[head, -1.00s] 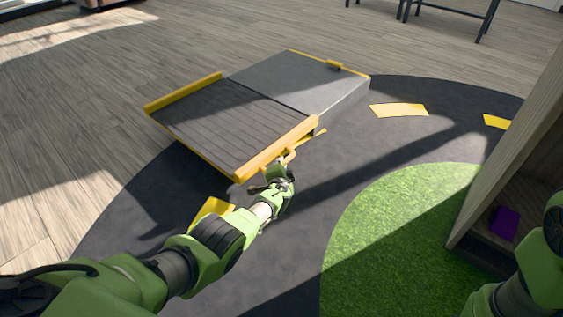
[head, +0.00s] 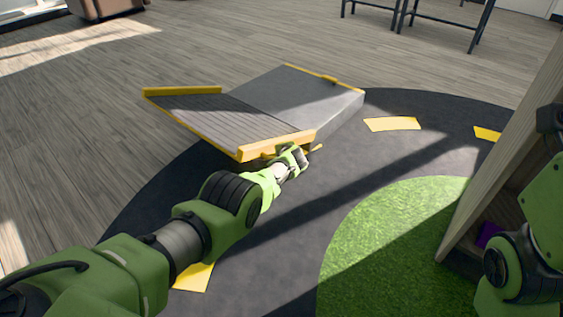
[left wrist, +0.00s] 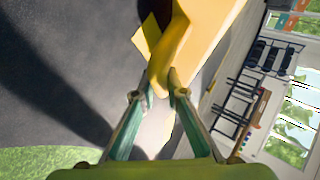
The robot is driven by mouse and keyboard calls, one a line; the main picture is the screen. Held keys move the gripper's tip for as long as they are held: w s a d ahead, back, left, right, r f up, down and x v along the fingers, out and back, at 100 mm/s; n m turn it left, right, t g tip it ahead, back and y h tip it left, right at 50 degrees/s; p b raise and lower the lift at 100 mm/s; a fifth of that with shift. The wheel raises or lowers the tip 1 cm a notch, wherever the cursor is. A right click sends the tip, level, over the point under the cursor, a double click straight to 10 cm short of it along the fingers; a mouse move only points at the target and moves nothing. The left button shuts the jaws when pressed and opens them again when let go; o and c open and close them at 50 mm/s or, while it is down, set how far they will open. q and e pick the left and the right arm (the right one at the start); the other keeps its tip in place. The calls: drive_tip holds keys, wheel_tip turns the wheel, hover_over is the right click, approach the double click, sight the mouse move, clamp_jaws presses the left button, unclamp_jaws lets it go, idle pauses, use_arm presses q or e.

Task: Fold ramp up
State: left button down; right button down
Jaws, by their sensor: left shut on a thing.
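The ramp (head: 205,118) is a grey ridged panel with yellow side rails, joined to a grey platform (head: 290,95) on the dark track. Its near end is tilted up off the floor. My left gripper (head: 297,158) is at the near right yellow rail of the ramp. In the left wrist view, its two fingers are closed on a yellow handle (left wrist: 168,52) beside the yellow rail (left wrist: 215,25). My right arm shows at the right edge of the head view, but its gripper is out of frame.
A wooden shelf unit (head: 520,130) stands at the right with a purple object (head: 488,234) inside. Green turf (head: 390,245) and yellow floor marks (head: 392,124) lie on the track. Dark metal stands (head: 440,18) are at the back. The wood floor at left is clear.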

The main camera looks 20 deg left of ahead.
use_arm(q)
drive_tip(key=shift+w+a+r, duration=0.1)
drive_tip(key=shift+w+r, duration=0.3)
drive_tip(key=shift+r, duration=0.3)
drive_tip(key=c, duration=2)
unclamp_jaws()
drive_tip(key=shift+f, duration=0.1)
